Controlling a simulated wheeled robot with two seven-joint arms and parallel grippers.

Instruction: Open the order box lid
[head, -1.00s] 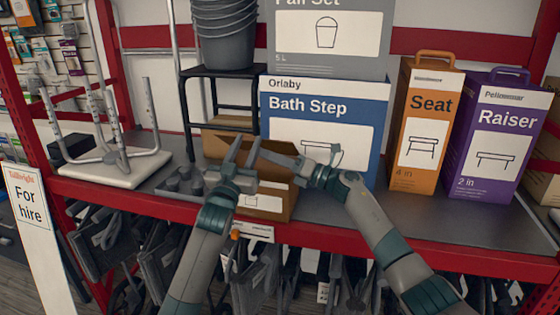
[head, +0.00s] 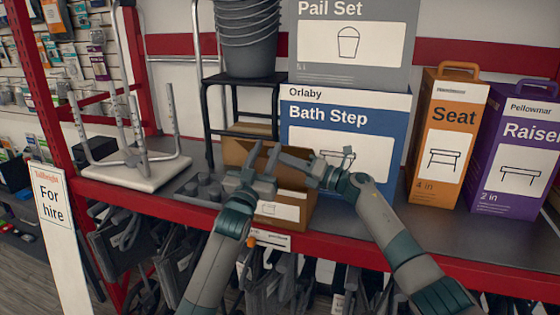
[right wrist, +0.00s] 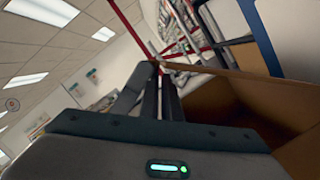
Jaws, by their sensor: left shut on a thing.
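The order box is a brown carton (head: 293,205) with a white label, standing on the grey shelf in front of the Bath Step box. A brown panel (head: 234,151) stands up at its back left, partly hidden by my fingers. My left gripper (head: 264,157) is at the box's upper left, fingers pointing up, shut on part of the box; the exact grip is hard to see. My right gripper (head: 306,163) is at the upper right edge, one finger reaching left across the box top. In the right wrist view its fingers (right wrist: 160,75) meet the brown carton edge (right wrist: 235,75).
The Bath Step box (head: 345,113) stands close behind. An orange Seat box (head: 447,115) and purple Raiser box (head: 520,150) stand to the right. A white stool (head: 140,172) and dark weights (head: 203,188) lie left. The red shelf edge (head: 340,248) runs in front.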

